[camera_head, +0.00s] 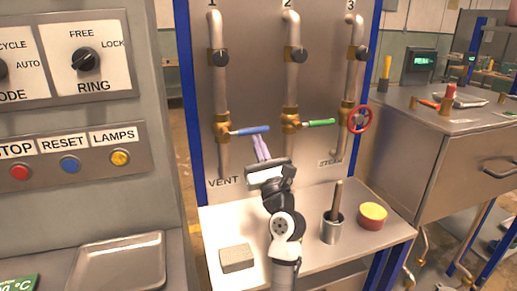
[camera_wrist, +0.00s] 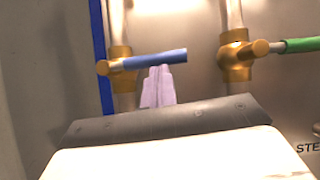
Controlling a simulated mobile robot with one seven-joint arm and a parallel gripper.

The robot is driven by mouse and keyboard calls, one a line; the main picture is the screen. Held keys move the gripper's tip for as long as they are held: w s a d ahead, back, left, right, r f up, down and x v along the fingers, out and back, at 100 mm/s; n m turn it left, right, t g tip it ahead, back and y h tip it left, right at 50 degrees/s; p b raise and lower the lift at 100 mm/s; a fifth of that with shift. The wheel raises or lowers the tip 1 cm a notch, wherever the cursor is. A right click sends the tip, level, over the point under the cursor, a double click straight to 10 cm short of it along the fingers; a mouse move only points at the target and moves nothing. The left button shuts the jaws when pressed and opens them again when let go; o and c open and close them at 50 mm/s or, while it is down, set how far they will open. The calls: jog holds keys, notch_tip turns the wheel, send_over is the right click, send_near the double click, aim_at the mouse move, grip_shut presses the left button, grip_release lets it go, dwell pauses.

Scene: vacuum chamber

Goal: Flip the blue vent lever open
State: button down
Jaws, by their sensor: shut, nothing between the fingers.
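The blue vent lever (camera_head: 249,131) points right, nearly level, from its brass valve (camera_head: 222,127) on pipe 1, above the VENT label. It also shows in the wrist view (camera_wrist: 153,60), level across the pipe and just beyond my fingertips. My gripper (camera_head: 258,138) is shut and empty, with its pale purple fingers pointing up just under the lever's middle. In the wrist view my gripper's fingertips (camera_wrist: 159,70) meet the lower edge of the blue handle; I cannot tell whether they touch it.
A green lever (camera_head: 318,122) on pipe 2 lies close to the right, and a red handwheel (camera_head: 360,119) is on pipe 3. On the shelf below stand a grey block (camera_head: 237,258), a metal cup with a rod (camera_head: 332,226) and a yellow-and-red round container (camera_head: 372,215).

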jog(key=shift+d+r+n+y, duration=0.1)
jog(key=shift+r+n+y, duration=0.1)
jog(key=shift+n+y, duration=0.2)
jog(key=a+r+n+g+y+p, duration=0.2)
jog(key=r+n+g, duration=0.3)
jog(key=n, duration=0.6)
jog(key=s+a+r+n+g+y+p, duration=0.1)
jog(key=r+n+g, duration=0.4)
jog(key=n, duration=0.6)
jog(key=shift+s+a+n+g+y+p, duration=0.25)
jog(key=shift+a+g+y+p, duration=0.5)
jog(key=shift+g+p, duration=0.45)
